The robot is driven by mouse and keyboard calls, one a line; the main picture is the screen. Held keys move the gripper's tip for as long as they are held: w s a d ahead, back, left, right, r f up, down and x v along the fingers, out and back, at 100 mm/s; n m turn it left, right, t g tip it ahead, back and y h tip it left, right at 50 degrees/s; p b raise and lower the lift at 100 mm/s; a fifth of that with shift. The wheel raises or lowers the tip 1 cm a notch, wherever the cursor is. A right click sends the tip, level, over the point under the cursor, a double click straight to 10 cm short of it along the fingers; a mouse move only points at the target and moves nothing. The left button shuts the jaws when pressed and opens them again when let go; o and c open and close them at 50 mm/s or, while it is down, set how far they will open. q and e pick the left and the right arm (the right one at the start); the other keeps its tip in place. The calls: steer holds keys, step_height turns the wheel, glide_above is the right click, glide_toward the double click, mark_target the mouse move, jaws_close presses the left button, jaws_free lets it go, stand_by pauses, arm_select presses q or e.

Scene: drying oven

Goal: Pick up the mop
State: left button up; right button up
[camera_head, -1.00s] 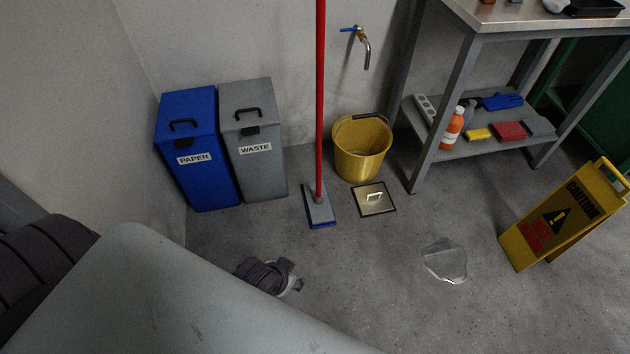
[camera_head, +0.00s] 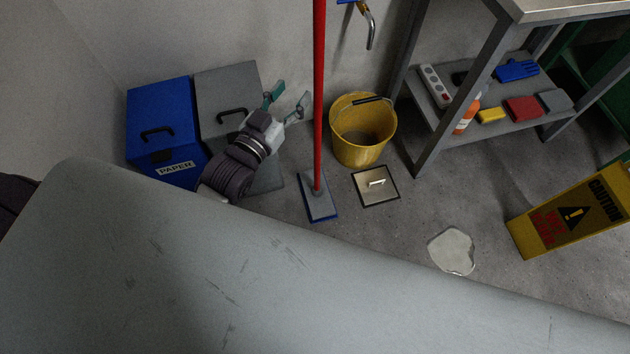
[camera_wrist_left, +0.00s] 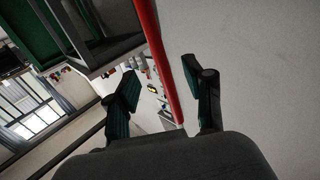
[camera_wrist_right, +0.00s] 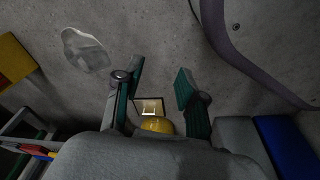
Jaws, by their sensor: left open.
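The mop stands upright, its long red handle (camera_head: 319,95) rising out of the top of the head view. Its flat grey and blue head (camera_head: 319,206) rests on the floor. My left gripper (camera_head: 288,98) is open and empty just left of the handle, its fingers pointing toward it. In the left wrist view the red handle (camera_wrist_left: 157,50) shows in the gap between the open fingers of my left gripper (camera_wrist_left: 160,75); I cannot tell whether it lies between them in depth. My right gripper (camera_wrist_right: 160,78) is open and empty above the floor, outside the head view.
Blue paper bin (camera_head: 160,115) and grey waste bin (camera_head: 225,85) stand left of the mop, partly behind my left arm. A yellow bucket (camera_head: 360,148), a floor hatch (camera_head: 376,187), a steel table (camera_head: 455,105), a puddle (camera_head: 452,251) and a caution sign (camera_head: 570,215) lie to the right.

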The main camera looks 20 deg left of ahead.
mark_target(316, 68)
arm_select(q)
steer(key=w, duration=0.2)
steer(key=w+d, duration=0.1)
steer(key=w, duration=0.3)
steer(key=shift+w+d+f+b, duration=0.15)
steer(key=shift+w+d+b, duration=0.1)
steer(key=shift+w+b, duration=0.1)
steer(key=w, duration=0.2)
steer(key=w+d, duration=0.1)
steer(key=w, duration=0.1)
steer(key=shift+w+f+b, duration=0.15)
steer(key=shift+b, duration=0.15)
arm_select(e)
steer(key=r, duration=0.1)
steer(key=w+r, duration=0.2)
steer(key=r, duration=0.1)
steer(key=shift+w+a+r, duration=0.1)
steer(key=shift+w, duration=0.05)
arm_select(q)
jaws_close()
steer(key=shift+r, duration=0.2)
